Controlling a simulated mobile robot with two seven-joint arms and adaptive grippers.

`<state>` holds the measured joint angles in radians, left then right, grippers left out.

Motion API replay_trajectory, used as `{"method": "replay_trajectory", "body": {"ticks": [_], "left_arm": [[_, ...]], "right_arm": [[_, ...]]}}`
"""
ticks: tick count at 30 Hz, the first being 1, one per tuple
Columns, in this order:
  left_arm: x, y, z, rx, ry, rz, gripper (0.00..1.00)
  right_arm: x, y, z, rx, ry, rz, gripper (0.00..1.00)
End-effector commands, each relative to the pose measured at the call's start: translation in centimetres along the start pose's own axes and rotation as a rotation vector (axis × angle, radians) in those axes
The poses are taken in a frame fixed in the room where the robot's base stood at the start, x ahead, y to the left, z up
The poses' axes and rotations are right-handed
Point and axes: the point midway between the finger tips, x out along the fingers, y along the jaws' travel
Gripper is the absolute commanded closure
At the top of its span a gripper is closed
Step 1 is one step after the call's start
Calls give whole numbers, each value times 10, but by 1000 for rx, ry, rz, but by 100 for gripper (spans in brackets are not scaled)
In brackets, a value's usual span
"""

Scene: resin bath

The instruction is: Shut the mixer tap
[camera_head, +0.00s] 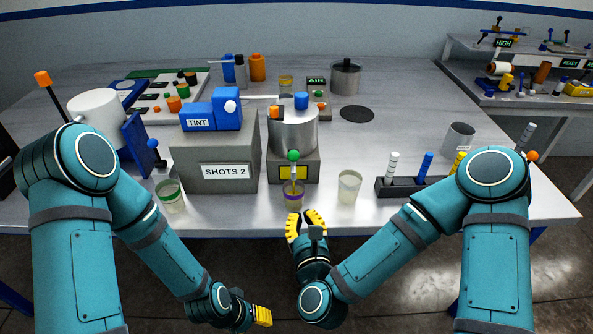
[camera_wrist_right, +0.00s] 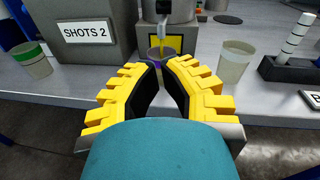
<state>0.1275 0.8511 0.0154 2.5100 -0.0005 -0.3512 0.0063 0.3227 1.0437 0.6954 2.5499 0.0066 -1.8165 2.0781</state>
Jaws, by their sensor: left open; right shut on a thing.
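The mixer is a silver pot (camera_head: 295,130) on a grey stand with a yellow panel. A tap with a green knob (camera_head: 293,155) is on its front, and its spout (camera_wrist_right: 163,32) shows in the right wrist view. A purple-banded cup (camera_head: 293,197) stands below it, partly hidden by my fingertips in the right wrist view (camera_wrist_right: 156,55). My left gripper (camera_head: 262,315) is open, low in front of the table.
The grey SHOTS 2 block (camera_head: 213,160) with blue TINT boxes stands left of the mixer. A green-banded cup (camera_head: 170,196) is at the left and a pale cup (camera_head: 349,187) at the right. A dark rack (camera_head: 385,188) with coloured sticks stands further right.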

Motion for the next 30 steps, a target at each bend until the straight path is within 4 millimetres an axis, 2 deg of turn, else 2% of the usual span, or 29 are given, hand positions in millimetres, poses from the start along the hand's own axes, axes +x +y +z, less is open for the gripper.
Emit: {"method": "replay_trajectory", "body": {"ticks": [5, 8, 23, 30], "left_arm": [[0, 0, 0, 0, 0, 0, 53], [0, 0, 0, 0, 0, 0, 53], [-1, 0, -1, 0, 1, 0, 53], [-5, 2, -2, -1, 5, 0, 53]], "right_arm": [[3, 0, 0, -2, 0, 0, 100], [11, 0, 0, -3, -1, -1, 100], [103, 0, 0, -4, -1, -1, 100], [123, 0, 24, -4, -2, 1, 100]]}}
